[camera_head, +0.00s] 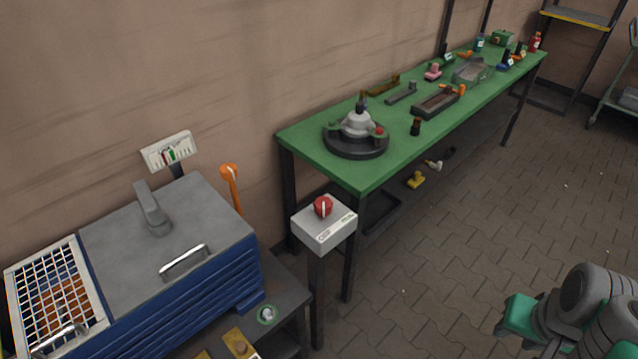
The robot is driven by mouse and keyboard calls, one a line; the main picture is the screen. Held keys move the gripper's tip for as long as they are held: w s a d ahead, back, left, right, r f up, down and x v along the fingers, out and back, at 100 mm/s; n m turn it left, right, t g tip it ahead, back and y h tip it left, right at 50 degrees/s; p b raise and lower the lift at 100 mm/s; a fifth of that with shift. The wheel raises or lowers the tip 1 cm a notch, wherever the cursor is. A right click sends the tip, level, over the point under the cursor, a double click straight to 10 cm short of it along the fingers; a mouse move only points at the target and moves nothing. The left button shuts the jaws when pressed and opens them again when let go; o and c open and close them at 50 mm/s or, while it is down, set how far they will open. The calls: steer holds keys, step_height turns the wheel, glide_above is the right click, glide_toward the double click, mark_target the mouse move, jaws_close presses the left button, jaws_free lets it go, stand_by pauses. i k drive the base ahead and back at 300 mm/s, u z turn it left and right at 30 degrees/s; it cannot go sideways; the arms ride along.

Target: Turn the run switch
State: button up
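The run switch is most likely the red rotary knob (323,206) with a pale bar across its top. It sits on a light grey box (325,225) on top of a dark post, between the blue machine and the green bench. Small labels show on the box's front, too small to read. Part of my own grey and teal arm shows at the lower right, well apart from the switch. My gripper's fingers cannot be made out in this view.
A blue machine (210,285) with a grey lid and a white grille stands at the left. An orange lever (231,185) rises behind it. A green workbench (300,137) with several tools runs along the wall. The paved floor (460,250) at the right is mostly clear.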

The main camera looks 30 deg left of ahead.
mark_target(322, 205)
steer(key=u, duration=0.65)
steer(key=i, duration=0.75)
steer(key=u, duration=1)
steer(key=i, duration=0.25)
steer(key=u, duration=0.2)
